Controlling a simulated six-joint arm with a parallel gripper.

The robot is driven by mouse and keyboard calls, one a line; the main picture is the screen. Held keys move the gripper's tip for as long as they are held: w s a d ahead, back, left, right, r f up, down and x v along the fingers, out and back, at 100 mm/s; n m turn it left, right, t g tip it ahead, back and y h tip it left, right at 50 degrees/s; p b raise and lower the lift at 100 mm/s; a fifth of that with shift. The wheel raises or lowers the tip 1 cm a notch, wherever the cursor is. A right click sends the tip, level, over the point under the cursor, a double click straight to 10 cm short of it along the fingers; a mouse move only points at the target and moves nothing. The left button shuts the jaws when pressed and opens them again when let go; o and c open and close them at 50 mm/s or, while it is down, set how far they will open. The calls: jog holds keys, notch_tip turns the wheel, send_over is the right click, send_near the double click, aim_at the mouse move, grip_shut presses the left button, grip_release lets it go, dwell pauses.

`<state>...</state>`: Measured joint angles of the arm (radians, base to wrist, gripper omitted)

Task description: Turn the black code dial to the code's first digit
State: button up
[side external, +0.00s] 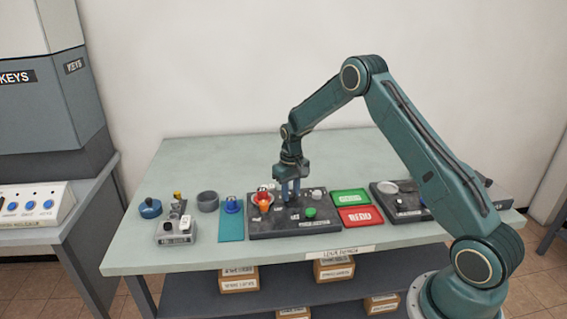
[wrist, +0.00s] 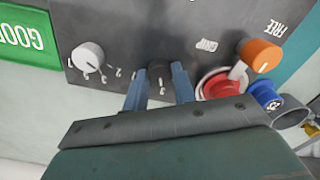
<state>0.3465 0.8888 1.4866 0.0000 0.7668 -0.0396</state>
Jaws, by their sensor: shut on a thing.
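The black code dial (wrist: 159,75) is on the dark control panel (wrist: 205,15), between my gripper's two blue fingers in the wrist view. My gripper (wrist: 159,80) is shut on the dial. In the side view my gripper (side external: 290,198) points down at the middle of the panel (side external: 262,231), and its fingers hide most of the dial there. Small pale marks show around the dial in the wrist view, one perhaps a 6. The dial's pointer and setting cannot be made out. No written code is readable.
A white knob (wrist: 88,56) stands left of the dial in the wrist view. A red button (wrist: 218,84) and an orange lever (wrist: 261,54) stand to the right. Green (side external: 350,197) and red (side external: 360,216) trays lie beside the panel. The back of the table is clear.

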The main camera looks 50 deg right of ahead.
aim_at(291, 195)
jog(key=o, duration=1)
notch_tip(291, 195, up, 14)
dwell(0.3)
